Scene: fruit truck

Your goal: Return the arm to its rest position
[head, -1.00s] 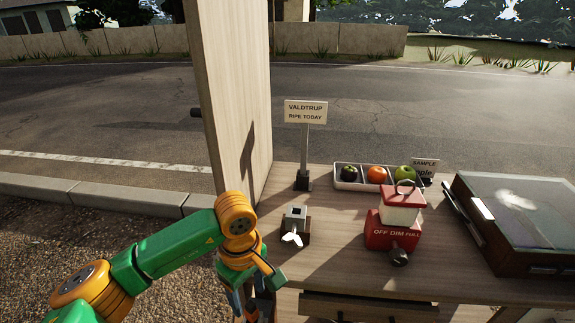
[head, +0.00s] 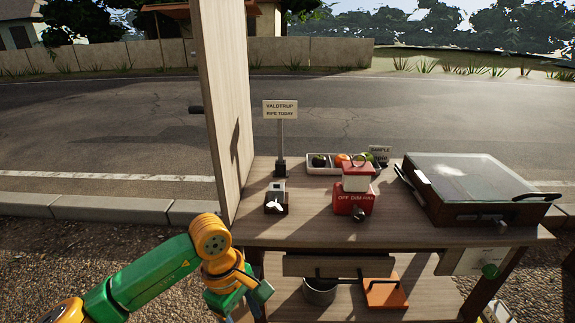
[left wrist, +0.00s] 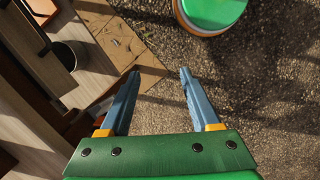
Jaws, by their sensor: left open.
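My left arm, green and orange, comes in from the lower left of the head view. Its gripper (head: 240,306) hangs down in front of the stall's left front corner, partly cut off by the bottom edge. In the left wrist view my left gripper (left wrist: 158,76) has its two blue-grey fingers spread wide with nothing between them. Its fingers point over gravel, to the right of the stall's lower shelf. My right gripper is in neither view.
The wooden counter (head: 310,222) bears a price sign (head: 280,110), a fruit tray (head: 318,172), a red lamp-like box (head: 352,203) and a glass-lidded case (head: 480,185). A tall panel (head: 222,100) stands at its left. Below are a pot (head: 319,293) and an orange board (head: 385,294). Gravel at left is free.

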